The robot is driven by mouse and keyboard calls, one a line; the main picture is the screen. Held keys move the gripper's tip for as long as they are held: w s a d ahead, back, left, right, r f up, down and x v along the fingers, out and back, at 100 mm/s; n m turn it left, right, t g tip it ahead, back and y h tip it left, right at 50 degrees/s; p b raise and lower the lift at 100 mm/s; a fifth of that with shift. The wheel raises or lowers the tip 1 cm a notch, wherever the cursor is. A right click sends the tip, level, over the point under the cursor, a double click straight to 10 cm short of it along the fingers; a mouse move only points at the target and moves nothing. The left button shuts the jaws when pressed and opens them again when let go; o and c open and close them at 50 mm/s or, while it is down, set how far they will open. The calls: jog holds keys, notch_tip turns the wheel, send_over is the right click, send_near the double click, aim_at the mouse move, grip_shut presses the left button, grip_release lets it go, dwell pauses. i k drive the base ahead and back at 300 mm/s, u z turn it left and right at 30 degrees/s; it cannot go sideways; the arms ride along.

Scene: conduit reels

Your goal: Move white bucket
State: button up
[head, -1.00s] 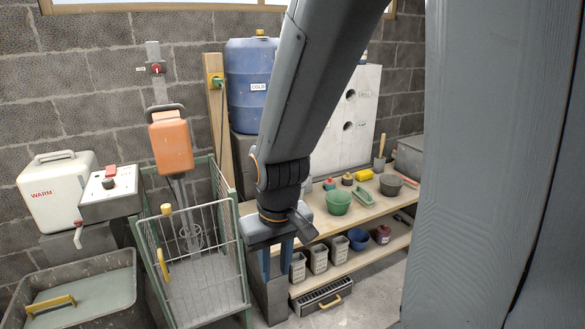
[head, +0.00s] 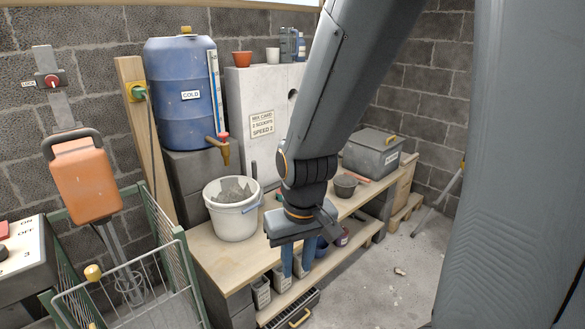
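The white bucket (head: 233,219) stands upright on the left part of the wooden bench, in front of the cold barrel's tap. Grey material fills it near the rim, and a thin handle shows at its right side. My gripper (head: 295,258) hangs to the right of the bucket and nearer the camera, pointing down. Its two blue fingers are apart with nothing visible between them. It does not appear to touch the bucket.
The wooden bench (head: 214,256) has a lower shelf with several small containers. A blue barrel (head: 182,115) with a tap stands behind the bucket. A wire cage with an orange mixer (head: 87,182) is at left. A grey lidded box (head: 372,153) stands at the bench's far end.

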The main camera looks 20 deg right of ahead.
aim_at(232, 194)
jog(key=z, duration=0.4)
jog(key=i, duration=1.3)
jog(key=u, duration=0.35)
